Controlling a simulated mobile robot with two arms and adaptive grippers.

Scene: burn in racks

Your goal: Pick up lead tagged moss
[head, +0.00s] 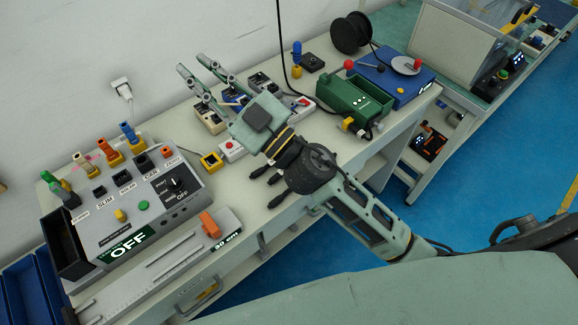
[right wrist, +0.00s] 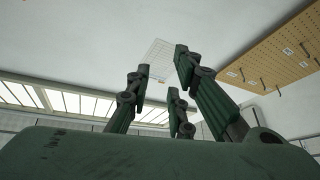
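No lead with a readable moss tag can be made out. My right gripper (head: 193,63) is above the back of the bench, fingers spread and pointing up and toward the wall. It is open and empty; the right wrist view (right wrist: 162,64) shows its three fingers apart. My left gripper is not in view.
Cream (head: 84,164), orange (head: 110,151) and blue (head: 130,135) pieces stand behind the control box. A green device (head: 352,104), a blue box (head: 392,82) and a black spool (head: 350,33) are on the bench's right. Small meters sit under my gripper. A black cable hangs down.

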